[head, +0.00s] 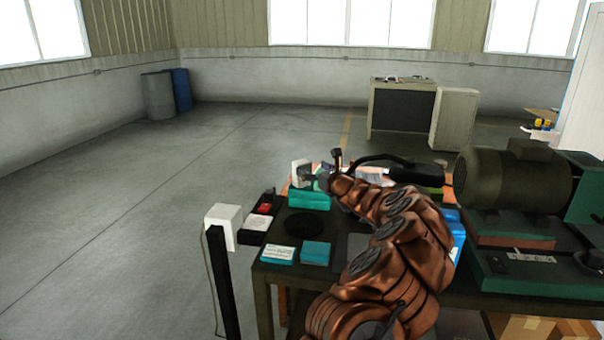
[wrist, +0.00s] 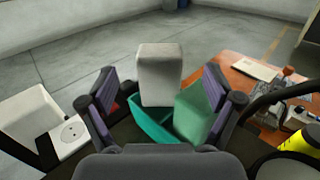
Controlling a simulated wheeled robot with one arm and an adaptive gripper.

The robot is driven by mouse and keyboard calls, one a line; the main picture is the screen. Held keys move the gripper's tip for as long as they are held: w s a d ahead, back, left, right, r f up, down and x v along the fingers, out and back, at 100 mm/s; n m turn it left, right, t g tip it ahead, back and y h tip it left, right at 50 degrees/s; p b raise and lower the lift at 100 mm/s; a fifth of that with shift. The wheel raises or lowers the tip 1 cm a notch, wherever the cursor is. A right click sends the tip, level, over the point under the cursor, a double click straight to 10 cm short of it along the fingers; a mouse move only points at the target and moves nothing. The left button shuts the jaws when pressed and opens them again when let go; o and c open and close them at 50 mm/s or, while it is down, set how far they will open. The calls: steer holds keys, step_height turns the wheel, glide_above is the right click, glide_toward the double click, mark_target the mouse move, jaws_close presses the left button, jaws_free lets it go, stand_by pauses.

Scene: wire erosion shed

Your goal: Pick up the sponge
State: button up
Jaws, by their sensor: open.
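A white upright block (wrist: 160,72) with rounded edges and a pale green block (wrist: 195,110) stand together at a teal tray (wrist: 150,128) in the wrist view. Either could be the sponge; I cannot tell which. In the head view, the teal tray (head: 309,200) sits near the table's far left corner, with the white block (head: 299,170) above it, partly hidden by my gripper (head: 316,174). My gripper is open. In the wrist view its fingers (wrist: 159,90) stand apart, with the white block between and beyond them and the green block near the right finger.
A white box (head: 223,226) on a dark post stands left of the table. A black disc (head: 304,225) and two teal boxes (head: 315,252) lie in front of the tray. A large motor (head: 513,182) is at right. In the wrist view, a yellow-and-black item (wrist: 299,142) lies at right.

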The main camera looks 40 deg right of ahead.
mark_target(306, 164)
steer(key=shift+w+d+r+p, duration=0.15)
steer(key=shift+w+p, duration=0.4)
steer(key=shift+w, duration=0.65)
steer(key=shift+w+d+f+p, duration=0.1)
steer(key=shift+w+d+p, duration=0.3)
steer(key=shift+w, duration=0.8)
steer(key=shift+a, duration=0.15)
steer(key=c, duration=1)
steer(key=shift+r, duration=0.15)
